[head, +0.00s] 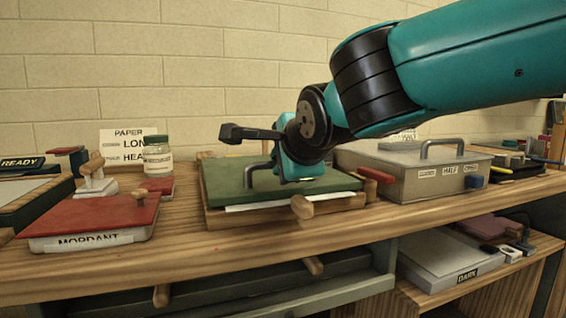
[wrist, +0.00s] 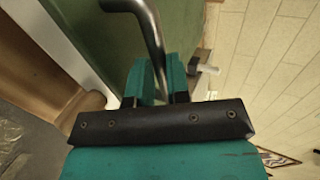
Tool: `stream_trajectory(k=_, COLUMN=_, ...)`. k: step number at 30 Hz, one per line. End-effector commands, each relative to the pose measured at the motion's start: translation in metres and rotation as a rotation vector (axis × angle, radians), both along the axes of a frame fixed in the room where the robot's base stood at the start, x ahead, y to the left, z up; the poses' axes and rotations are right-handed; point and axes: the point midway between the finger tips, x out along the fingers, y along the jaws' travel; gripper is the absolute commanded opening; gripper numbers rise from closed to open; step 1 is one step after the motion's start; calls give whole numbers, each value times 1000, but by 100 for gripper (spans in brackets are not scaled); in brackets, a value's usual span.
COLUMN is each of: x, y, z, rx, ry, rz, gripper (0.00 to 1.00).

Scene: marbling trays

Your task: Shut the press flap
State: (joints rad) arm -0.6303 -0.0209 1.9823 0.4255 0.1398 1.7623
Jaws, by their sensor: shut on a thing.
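The press has a green flap (head: 225,182) with a bent metal handle (head: 250,174), over a wooden base (head: 230,219). The flap lies low and about flat over the base, and a white sheet (head: 270,205) shows along its front edge. I cannot tell whether a small gap is left. My gripper (head: 277,167) is over the middle of the flap, shut on the handle. In the wrist view the handle (wrist: 148,25) runs down to the fingers (wrist: 161,82), with the green flap (wrist: 90,32) behind. The fingertips' grip is partly hidden.
A red-lidded MORDANT tray (head: 95,217) and a jar (head: 157,158) stand left of the press. A grey metal box (head: 410,180) with a handle stands close on its right. A wooden knob (head: 301,207) sits at the press front. A DARK tray (head: 440,258) is on the shelf below.

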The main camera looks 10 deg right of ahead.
Motion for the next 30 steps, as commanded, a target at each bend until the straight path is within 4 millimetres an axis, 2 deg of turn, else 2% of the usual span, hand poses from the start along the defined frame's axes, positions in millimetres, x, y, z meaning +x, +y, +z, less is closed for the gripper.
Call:
stream_trajectory(k=1, x=-4, y=0, z=-21, rx=-24, ry=49, rz=1, gripper=0)
stream_trajectory(k=2, x=-4, y=0, z=-21, rx=-24, ry=49, rz=1, gripper=0)
stream_trajectory(k=3, x=-4, y=0, z=-21, rx=-23, ry=49, rz=2, gripper=19)
stream_trajectory(k=4, x=-4, y=0, z=-21, rx=-23, ry=48, rz=2, gripper=26)
stream_trajectory(k=5, x=-4, y=0, z=-21, rx=-23, ry=49, rz=2, gripper=27)
stream_trajectory(k=13, x=-5, y=0, z=-19, rx=-23, ry=47, rz=1, gripper=27)
stream_trajectory(k=17, x=-17, y=-1, z=-10, rx=-22, ry=44, rz=4, gripper=27)
stream_trajectory(k=30, x=-109, y=-14, z=52, rx=-10, ry=26, rz=9, gripper=27)
